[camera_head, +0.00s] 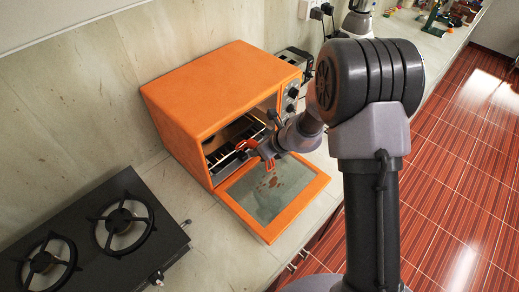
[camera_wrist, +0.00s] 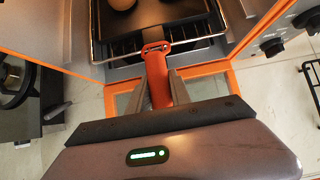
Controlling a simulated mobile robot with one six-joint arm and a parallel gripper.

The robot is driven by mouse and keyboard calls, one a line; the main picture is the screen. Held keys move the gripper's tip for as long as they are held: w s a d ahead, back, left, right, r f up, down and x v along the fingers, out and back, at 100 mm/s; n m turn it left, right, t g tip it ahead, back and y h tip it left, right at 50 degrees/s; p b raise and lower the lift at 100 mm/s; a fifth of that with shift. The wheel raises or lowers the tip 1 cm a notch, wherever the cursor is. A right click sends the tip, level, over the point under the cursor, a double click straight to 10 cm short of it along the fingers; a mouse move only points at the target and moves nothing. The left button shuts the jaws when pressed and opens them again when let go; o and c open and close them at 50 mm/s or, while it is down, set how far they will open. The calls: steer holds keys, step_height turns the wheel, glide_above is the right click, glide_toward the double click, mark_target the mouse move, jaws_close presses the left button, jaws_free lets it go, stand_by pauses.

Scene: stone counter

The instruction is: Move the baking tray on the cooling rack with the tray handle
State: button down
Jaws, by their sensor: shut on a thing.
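My gripper (camera_wrist: 160,88) is shut on the red tray handle (camera_wrist: 157,70), whose far end meets the front edge of the dark baking tray (camera_wrist: 172,14) in the wrist view. I cannot tell whether the handle is hooked on the tray. The tray sits inside the orange oven, with round brown food on it. In the head view my gripper (camera_head: 263,150) and the red handle (camera_head: 246,145) are at the oven's mouth, above the lowered door. A black wire frame (camera_wrist: 313,70) at the right edge of the wrist view may be the cooling rack; only part shows.
The orange oven (camera_head: 215,85) stands against the wall with its glass door (camera_head: 270,190) folded down. Wire oven bars (camera_wrist: 205,42) show beside the tray. A black gas stove (camera_head: 100,250) is to the left. Counter (camera_head: 215,240) is bare between stove and door.

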steer(key=shift+r+t+y+b, duration=0.15)
steer(key=shift+t+y+b, duration=0.15)
steer(key=shift+b, duration=1.25)
steer(key=shift+r, duration=0.35)
steer(key=shift+f+b, duration=0.1)
steer(key=shift+b, duration=0.45)
stand_by(0.5)
steer(key=s+d+b, duration=0.2)
steer(key=s+d, duration=1.9)
steer(key=shift+s+d+b, duration=0.2)
steer(key=shift+d+b, duration=0.1)
steer(key=shift+b, duration=0.1)
